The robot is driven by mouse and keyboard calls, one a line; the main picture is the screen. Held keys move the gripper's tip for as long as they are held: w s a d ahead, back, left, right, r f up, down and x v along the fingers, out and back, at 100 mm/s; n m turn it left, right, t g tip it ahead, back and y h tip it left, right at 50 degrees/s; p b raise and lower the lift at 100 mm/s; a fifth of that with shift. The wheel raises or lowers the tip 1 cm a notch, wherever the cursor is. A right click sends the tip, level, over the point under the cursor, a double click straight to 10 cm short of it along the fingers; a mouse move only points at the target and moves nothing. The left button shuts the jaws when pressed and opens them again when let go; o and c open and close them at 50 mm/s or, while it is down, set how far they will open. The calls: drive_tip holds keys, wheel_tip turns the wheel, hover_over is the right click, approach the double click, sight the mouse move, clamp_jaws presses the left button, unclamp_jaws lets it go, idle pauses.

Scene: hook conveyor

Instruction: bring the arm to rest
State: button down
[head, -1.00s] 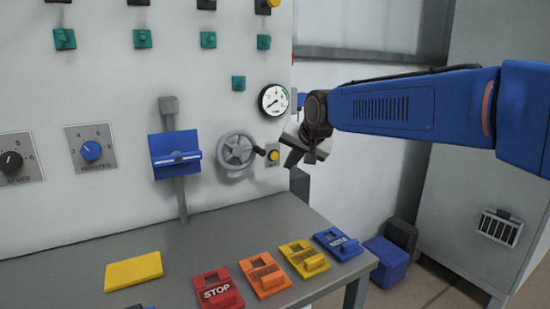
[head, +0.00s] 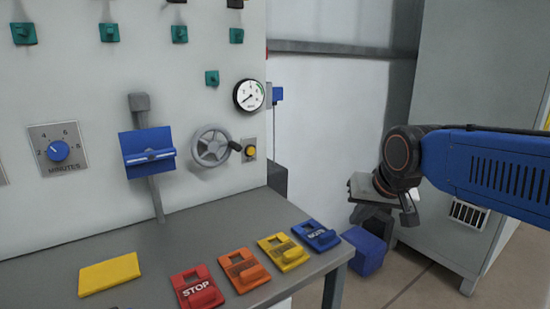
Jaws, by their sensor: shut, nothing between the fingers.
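My gripper (head: 408,214) is at the end of my blue arm in the right half of the head view. It hangs in the air, to the right of the panel and the table and in front of the grey cabinet. It is shut and empty, and touches nothing that I can see. Its pale body partly covers the dark box behind it.
A grey table (head: 190,250) carries red (head: 197,289), orange (head: 244,270), yellow (head: 283,252) and blue (head: 316,236) tags. A white panel with a handwheel (head: 211,147) and gauge (head: 249,95) stands behind. A blue box (head: 364,251) and grey cabinet (head: 468,60) stand right.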

drive_tip(key=s+d+f, duration=0.3)
drive_tip(key=s+f, duration=0.1)
drive_tip(key=s, duration=0.2)
drive_tip(key=s+d+f+g+h, duration=0.1)
drive_tip(key=s+d+f, duration=0.2)
drive_tip(key=s, duration=0.3)
drive_tip(key=s+d+f, duration=0.3)
drive_tip(key=s+f, duration=0.2)
drive_tip(key=s, duration=0.1)
drive_tip(key=shift+s+f+n+g, duration=0.15)
drive_tip(key=shift+s+n+g, duration=0.15)
drive_tip(key=shift+n, duration=0.1)
